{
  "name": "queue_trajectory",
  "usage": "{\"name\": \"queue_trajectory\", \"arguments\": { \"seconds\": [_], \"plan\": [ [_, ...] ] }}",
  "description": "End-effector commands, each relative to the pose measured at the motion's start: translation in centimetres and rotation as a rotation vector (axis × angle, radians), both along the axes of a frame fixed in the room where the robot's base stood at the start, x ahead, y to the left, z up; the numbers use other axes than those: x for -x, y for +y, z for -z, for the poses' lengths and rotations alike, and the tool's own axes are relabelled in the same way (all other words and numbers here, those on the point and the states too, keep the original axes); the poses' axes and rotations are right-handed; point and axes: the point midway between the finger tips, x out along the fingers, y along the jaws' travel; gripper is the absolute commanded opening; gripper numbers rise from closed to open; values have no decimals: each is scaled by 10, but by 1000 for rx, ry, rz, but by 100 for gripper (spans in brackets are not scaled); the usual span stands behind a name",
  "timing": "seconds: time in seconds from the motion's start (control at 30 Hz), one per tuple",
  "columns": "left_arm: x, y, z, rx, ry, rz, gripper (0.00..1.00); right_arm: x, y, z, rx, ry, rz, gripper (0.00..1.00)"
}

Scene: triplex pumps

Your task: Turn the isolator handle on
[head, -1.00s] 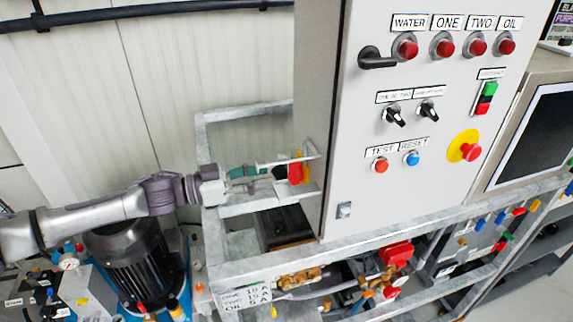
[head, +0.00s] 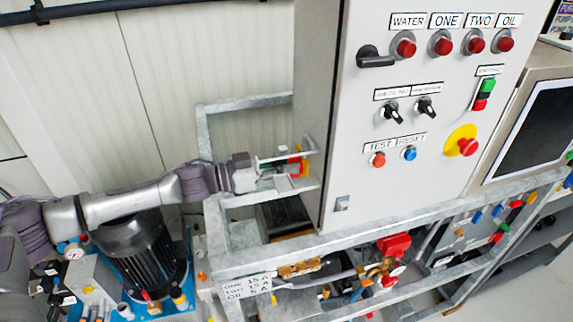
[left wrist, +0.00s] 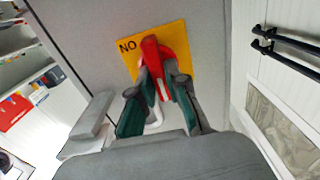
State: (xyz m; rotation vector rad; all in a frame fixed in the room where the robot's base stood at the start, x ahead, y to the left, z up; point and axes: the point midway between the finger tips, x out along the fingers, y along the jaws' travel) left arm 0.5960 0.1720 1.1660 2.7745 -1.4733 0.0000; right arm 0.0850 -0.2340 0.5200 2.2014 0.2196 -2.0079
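The isolator handle (left wrist: 152,52) is red and sits on a yellow plate (left wrist: 178,38) marked "NO", on the left side wall of the grey control cabinet. In the head view only a small red and yellow part of the isolator handle (head: 304,165) shows beside the gripper. My left gripper (left wrist: 160,78) has its two green-padded fingers on either side of the handle, drawn in close and seemingly touching it. The left gripper (head: 287,166) also shows in the head view against the cabinet's side. The handle's exact angle is partly hidden by the fingers. My right gripper is not in view.
The cabinet front (head: 420,180) has several lamps, switches and a yellow-ringed red emergency button (head: 467,147). A galvanised frame rail (head: 400,220) runs below it. A black motor (head: 140,250) stands under my left arm. A pale panel wall (head: 200,60) is behind.

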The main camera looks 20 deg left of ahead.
Motion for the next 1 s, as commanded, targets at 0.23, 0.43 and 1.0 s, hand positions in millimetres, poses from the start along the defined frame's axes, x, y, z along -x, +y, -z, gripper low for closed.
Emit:
{"name": "queue_trajectory", "arguments": {
  "seconds": [0.23, 0.43, 1.0],
  "plan": [
    [0, 0, 0, -3, -4, -1, 0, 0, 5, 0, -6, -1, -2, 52],
    [0, 0, 0, -31, -46, -1, 0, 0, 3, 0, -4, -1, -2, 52],
    [3, -1, 2, -290, -429, -2, 0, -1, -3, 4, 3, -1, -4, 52]
  ]
}}
